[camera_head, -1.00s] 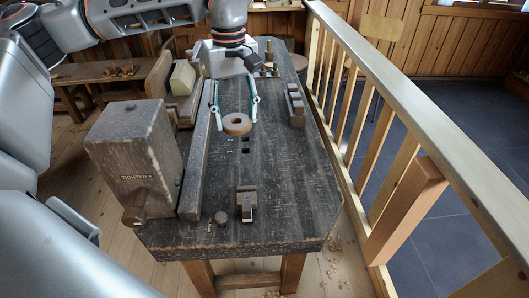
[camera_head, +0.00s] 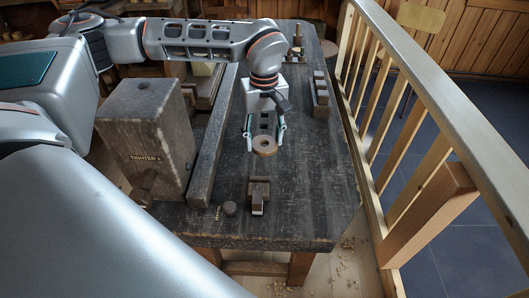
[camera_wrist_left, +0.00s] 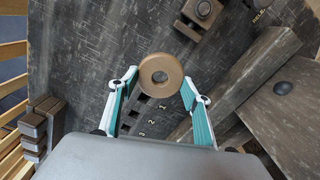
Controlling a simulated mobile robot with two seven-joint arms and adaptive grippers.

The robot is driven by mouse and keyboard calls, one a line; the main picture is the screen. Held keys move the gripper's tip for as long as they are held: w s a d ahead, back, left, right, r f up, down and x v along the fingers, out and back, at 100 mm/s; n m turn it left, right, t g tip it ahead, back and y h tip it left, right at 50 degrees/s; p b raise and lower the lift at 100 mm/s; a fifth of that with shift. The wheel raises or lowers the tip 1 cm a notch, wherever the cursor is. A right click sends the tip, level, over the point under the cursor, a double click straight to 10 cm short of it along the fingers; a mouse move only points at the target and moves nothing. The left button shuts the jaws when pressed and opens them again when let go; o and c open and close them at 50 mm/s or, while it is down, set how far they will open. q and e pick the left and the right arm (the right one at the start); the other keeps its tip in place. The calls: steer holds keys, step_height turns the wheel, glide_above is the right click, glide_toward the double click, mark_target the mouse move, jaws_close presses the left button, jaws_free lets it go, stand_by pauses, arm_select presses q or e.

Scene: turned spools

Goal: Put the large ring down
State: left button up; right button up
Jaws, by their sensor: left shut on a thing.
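The large ring (camera_head: 264,146) is a tan wooden ring with a round centre hole. It also shows in the left wrist view (camera_wrist_left: 161,76), lying flat with its hole facing the camera. My left gripper (camera_head: 264,142) comes down from above and is shut on the ring, one green-and-white finger at each side; both fingers (camera_wrist_left: 161,82) show in the wrist view. The ring is over the dark workbench (camera_head: 310,180), just to the near side of its numbered square holes. I cannot tell whether it touches the bench top. My right gripper is not in view.
A long beam (camera_head: 213,150) and a big vice block (camera_head: 146,135) are on the left. A notched rack (camera_head: 320,95) and a railing (camera_head: 405,160) are on the right.

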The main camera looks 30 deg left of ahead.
mark_target(264, 160)
arm_select(q)
steer(key=shift+f, duration=0.95)
step_height(264, 160, down, 3)
steer(key=shift+f, duration=0.2)
steer(key=shift+w+f, duration=0.1)
steer(key=shift+f, duration=0.1)
steer(key=o, duration=1.1)
